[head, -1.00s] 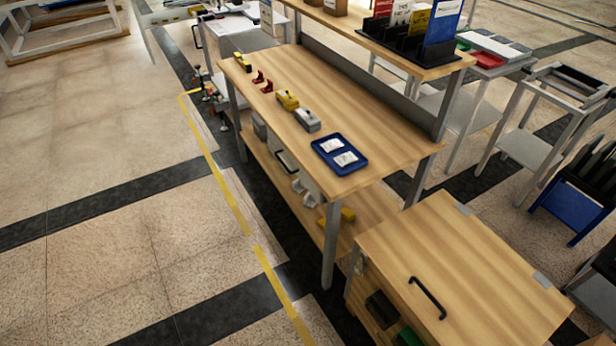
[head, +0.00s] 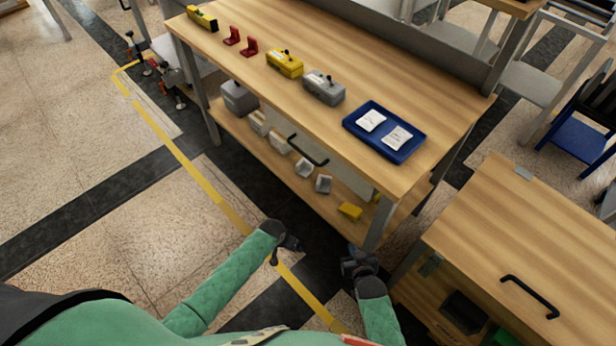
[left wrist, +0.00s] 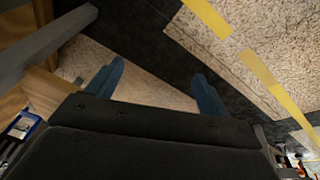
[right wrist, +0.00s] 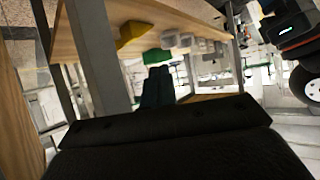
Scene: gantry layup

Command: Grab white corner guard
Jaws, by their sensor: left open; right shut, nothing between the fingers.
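Several whitish corner guards (head: 304,168) stand in a row on the bench's lower shelf (head: 275,163), under the tabletop. In the right wrist view whitish pieces (right wrist: 188,41) show on the shelf, beyond the fingers. My right gripper (head: 352,266) is low by the bench's near leg, apart from the guards. Its fingers are together and empty in the right wrist view (right wrist: 159,72). My left gripper (head: 294,244) is over the floor in front of the bench. Its fingers are spread and empty in the left wrist view (left wrist: 158,72).
A yellow block (head: 349,211) lies on the lower shelf near the bench leg (head: 376,225). The tabletop holds a blue tray (head: 383,147), grey (head: 323,88) and yellow (head: 284,64) boxes and red brackets (head: 249,46). A wooden cabinet (head: 520,235) stands at right.

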